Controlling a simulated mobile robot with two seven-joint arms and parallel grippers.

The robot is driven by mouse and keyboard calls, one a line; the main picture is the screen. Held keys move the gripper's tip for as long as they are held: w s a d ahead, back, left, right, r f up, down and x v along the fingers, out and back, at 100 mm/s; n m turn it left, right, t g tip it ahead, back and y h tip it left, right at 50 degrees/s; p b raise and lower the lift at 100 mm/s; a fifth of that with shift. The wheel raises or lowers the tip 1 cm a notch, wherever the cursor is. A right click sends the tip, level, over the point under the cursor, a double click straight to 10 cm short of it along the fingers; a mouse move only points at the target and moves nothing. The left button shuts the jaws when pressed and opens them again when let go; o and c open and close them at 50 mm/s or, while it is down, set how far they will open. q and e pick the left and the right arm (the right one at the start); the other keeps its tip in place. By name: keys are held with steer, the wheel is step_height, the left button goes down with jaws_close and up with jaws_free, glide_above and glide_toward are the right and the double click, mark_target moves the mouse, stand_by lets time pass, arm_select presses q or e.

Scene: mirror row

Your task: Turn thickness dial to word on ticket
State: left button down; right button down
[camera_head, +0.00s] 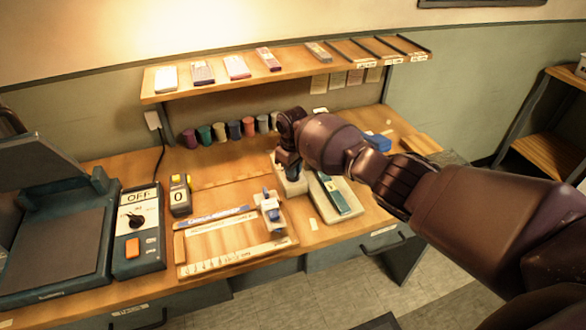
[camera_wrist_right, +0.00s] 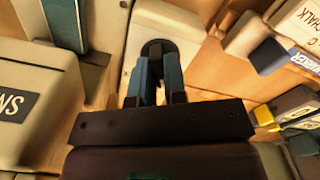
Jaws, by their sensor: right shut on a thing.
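My right gripper (camera_head: 289,170) points down over a cream block (camera_head: 291,185) on the workbench. In the right wrist view, its two blue-grey fingers (camera_wrist_right: 158,68) are shut on a round black knob (camera_wrist_right: 158,47) on a cream face. The fingers hide much of the knob, and I cannot read any setting. A second black dial (camera_head: 135,221) sits on the teal control box marked OFF. A card with the word CHALK (camera_wrist_right: 299,19) shows at the right of the wrist view; I cannot tell whether it is the ticket. My left gripper is not in view.
A teal machine (camera_head: 60,250) stands at the left. A wooden board (camera_head: 235,240) lies in front, with a 0 counter (camera_head: 180,195) behind it. Coloured spools (camera_head: 220,132) line the back under a shelf (camera_head: 290,66). A cream-and-green block (camera_head: 335,198) sits right beside the gripper.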

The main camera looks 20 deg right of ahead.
steer(key=shift+n, duration=1.5)
steer(key=c, duration=1.2)
jaws_free()
steer(key=shift+o, duration=0.2)
